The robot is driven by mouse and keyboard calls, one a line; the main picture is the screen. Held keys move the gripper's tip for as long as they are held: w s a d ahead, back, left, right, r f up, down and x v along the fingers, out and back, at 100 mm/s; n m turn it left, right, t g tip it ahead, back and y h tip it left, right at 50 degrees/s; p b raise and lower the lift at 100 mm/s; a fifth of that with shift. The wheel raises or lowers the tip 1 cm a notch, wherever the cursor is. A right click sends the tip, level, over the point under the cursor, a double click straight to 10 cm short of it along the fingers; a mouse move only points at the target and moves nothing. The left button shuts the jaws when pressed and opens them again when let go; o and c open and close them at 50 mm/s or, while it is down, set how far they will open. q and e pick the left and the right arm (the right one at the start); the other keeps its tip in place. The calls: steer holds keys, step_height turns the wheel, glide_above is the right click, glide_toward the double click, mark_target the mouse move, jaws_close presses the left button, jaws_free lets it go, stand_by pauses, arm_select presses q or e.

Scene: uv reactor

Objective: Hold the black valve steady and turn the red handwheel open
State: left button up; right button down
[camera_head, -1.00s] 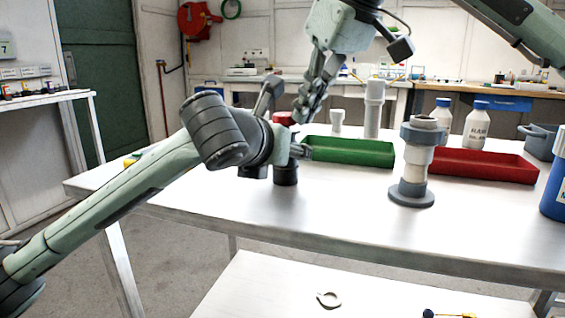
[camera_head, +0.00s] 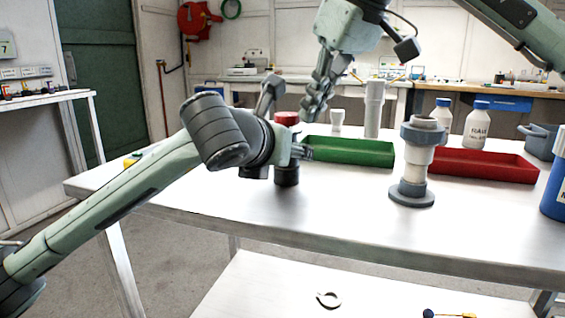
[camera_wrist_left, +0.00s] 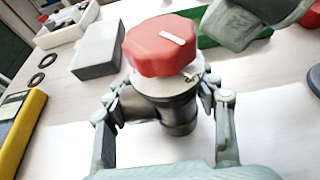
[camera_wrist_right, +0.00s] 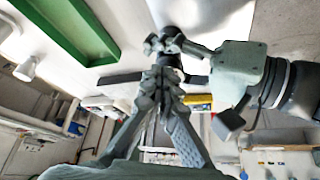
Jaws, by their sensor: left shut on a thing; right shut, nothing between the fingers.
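The black valve (camera_head: 286,175) stands upright on the table, its body dark in the left wrist view (camera_wrist_left: 178,115). The red handwheel (camera_head: 286,118) sits on its top; the left wrist view shows it as faceted, with a white mark (camera_wrist_left: 163,45). My left gripper (camera_wrist_left: 165,103) is shut on the valve body below the wheel, one finger on each side. My right gripper (camera_head: 309,112) is shut and empty, pointing down just right of the wheel; I cannot tell if it touches. Its closed fingers show in the right wrist view (camera_wrist_right: 160,75); the wheel cannot be made out there.
A green tray (camera_head: 350,152) lies right of the valve. Beyond it stand a grey-white pipe fitting (camera_head: 415,165), a red tray (camera_head: 485,166) and white bottles (camera_head: 477,125). A grey block (camera_wrist_left: 98,50) and a yellow item (camera_wrist_left: 20,125) lie near the valve. The table front is clear.

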step_height(320, 180, up, 6)
stand_by(0.5)
steer(key=shift+d, duration=0.1)
step_height(320, 180, down, 6)
steer(key=s+a, duration=0.2)
steer(key=shift+a, duration=0.2)
stand_by(0.5)
steer(key=shift+w+a, duration=0.1)
steer(key=shift+w, duration=0.25)
stand_by(0.7)
steer(key=shift+w+d, duration=0.1)
steer(key=shift+d, duration=0.1)
